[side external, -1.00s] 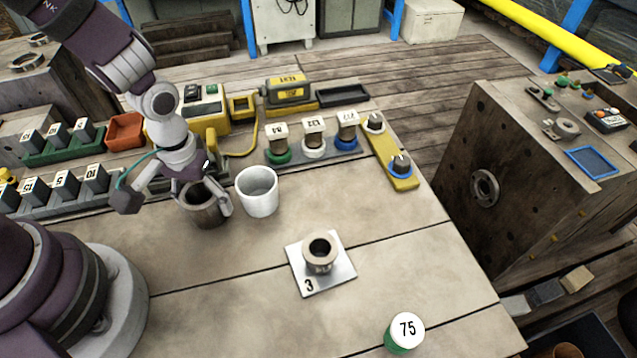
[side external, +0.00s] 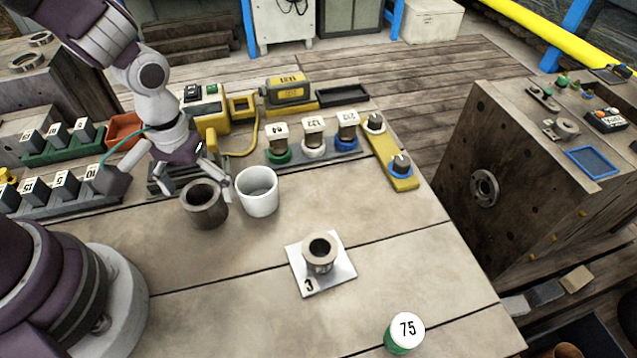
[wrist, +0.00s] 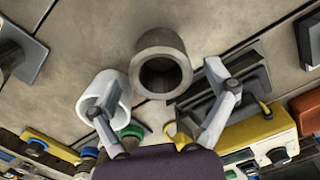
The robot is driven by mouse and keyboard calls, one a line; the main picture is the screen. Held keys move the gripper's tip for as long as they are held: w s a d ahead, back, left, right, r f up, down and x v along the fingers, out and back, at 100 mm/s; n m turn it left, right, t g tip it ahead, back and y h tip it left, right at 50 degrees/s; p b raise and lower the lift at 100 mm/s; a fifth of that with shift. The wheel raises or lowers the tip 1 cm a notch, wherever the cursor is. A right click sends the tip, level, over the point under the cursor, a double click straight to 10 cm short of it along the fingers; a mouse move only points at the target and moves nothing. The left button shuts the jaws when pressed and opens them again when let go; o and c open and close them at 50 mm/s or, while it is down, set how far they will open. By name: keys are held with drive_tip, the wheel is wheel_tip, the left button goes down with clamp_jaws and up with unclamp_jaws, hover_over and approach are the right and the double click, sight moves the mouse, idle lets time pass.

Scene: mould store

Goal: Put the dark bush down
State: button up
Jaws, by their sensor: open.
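The dark bush (side external: 205,207), a dark brown hollow cylinder, stands upright on the bench top, just left of a white cup (side external: 258,196). In the wrist view the dark bush (wrist: 161,43) shows its open mouth, with the white cup (wrist: 90,93) beside it. My gripper (side external: 195,180) is open and empty, above and behind the bush. In the wrist view my gripper (wrist: 165,95) has its two fingers spread wide, with nothing between them and the bush ahead, apart from them.
A grey bush stands on a white plate (side external: 339,274) marked 3. A green cylinder (side external: 404,338) marked 75 is near the front edge. Behind are a row of coloured numbered pieces on a rail (side external: 335,146), a yellow knob strip (side external: 404,178) and an orange tray (side external: 123,130).

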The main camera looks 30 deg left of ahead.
drive_tip(key=s+a+r+m+t, duration=0.1)
drive_tip(key=r+m+t, duration=0.1)
drive_tip(key=r, duration=0.6)
drive_tip(key=s+a+r+m+t, duration=0.1)
drive_tip(key=s+a+r+t, duration=0.1)
drive_tip(key=r, duration=0.7)
drive_tip(key=shift+s+a+m+t, duration=0.2)
drive_tip(key=shift+s+m+t, duration=0.15)
drive_tip(key=shift+t, duration=0.25)
drive_tip(key=shift+o, duration=0.5)
drive_tip(key=shift+s+a+r+m, duration=0.1)
drive_tip(key=shift+s+r+m, duration=0.1)
drive_tip(key=shift+m, duration=0.15)
